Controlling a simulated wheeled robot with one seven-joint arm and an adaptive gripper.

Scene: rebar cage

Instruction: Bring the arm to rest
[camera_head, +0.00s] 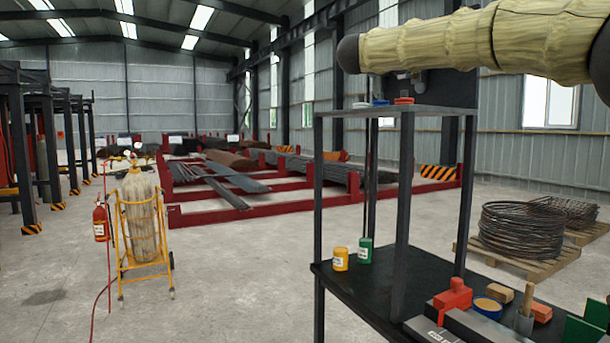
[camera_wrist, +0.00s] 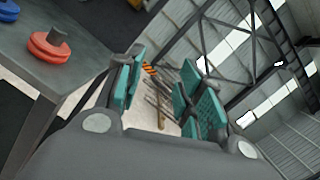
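My gripper (camera_wrist: 162,88) shows in the wrist view with its teal-padded fingers apart. The gap between them is empty, with the hall floor and roof behind. The red disc (camera_wrist: 48,50) and the blue disc (camera_wrist: 8,10) lie on the shelf's grey top (camera_wrist: 75,48), to the left of the fingers and apart from them. In the head view my arm (camera_head: 450,42), in a beige sleeve, crosses the top right above the shelf; my gripper cannot be made out there.
The black shelf unit (camera_head: 407,200) stands close on the right. A gas-cylinder cart (camera_head: 142,225) stands at left; wire coils (camera_head: 522,228) lie on a pallet at right. Floor between is clear.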

